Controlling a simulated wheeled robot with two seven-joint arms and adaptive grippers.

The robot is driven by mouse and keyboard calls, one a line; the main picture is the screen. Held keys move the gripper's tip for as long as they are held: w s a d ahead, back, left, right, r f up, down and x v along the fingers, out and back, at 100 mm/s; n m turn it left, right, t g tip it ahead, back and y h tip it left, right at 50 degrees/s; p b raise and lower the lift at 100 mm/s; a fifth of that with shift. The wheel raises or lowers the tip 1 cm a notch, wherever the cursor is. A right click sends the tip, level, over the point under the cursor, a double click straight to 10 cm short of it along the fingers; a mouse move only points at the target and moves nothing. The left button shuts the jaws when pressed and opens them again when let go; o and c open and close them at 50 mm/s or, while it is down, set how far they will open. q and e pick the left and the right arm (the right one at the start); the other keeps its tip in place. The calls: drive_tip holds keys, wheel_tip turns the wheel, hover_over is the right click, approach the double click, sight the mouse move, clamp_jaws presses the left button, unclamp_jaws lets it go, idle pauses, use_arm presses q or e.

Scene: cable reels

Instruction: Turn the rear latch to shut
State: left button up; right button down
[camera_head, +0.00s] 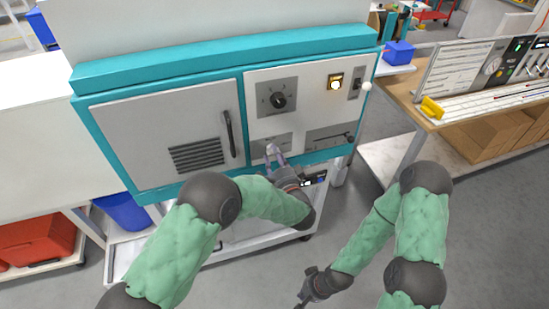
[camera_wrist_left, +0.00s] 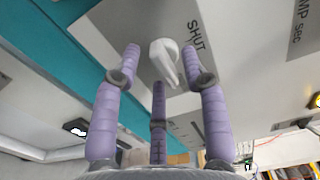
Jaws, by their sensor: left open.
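The rear latch (camera_wrist_left: 163,58) is a pale grey lever with a rounded hub on a grey plate, seen in the left wrist view. Its narrow end points down in that view, and the word SHUT is printed to its right. My left gripper (camera_wrist_left: 159,62) is open, with its purple fingers spread around the latch; contact is unclear. In the head view my left gripper (camera_head: 273,152) is at the lower left of the white control panel and covers the latch. My right gripper (camera_head: 302,300) hangs low over the floor, away from the panel; its finger opening is unclear.
The teal-framed cabinet (camera_head: 222,61) has a closed door with a dark handle (camera_head: 229,133) left of my left gripper. A dial (camera_head: 278,100), a lit button (camera_head: 335,84) and a slider (camera_head: 340,139) are nearby on the panel. A wooden bench (camera_head: 400,90) stands right.

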use_arm(q)
drive_tip(key=shift+w+a, duration=0.1)
drive_tip(key=shift+w, duration=0.2)
clamp_jaws()
drive_tip(key=shift+s+f, duration=0.1)
drive_tip(key=shift+d+n+b, duration=0.15)
drive_tip(key=shift+n+b, duration=0.25)
drive_tip(key=shift+n, duration=4.05)
drive_tip(key=shift+d+n+b, duration=0.1)
drive_tip(key=shift+n+b, duration=0.25)
drive_tip(key=shift+n, duration=4.1)
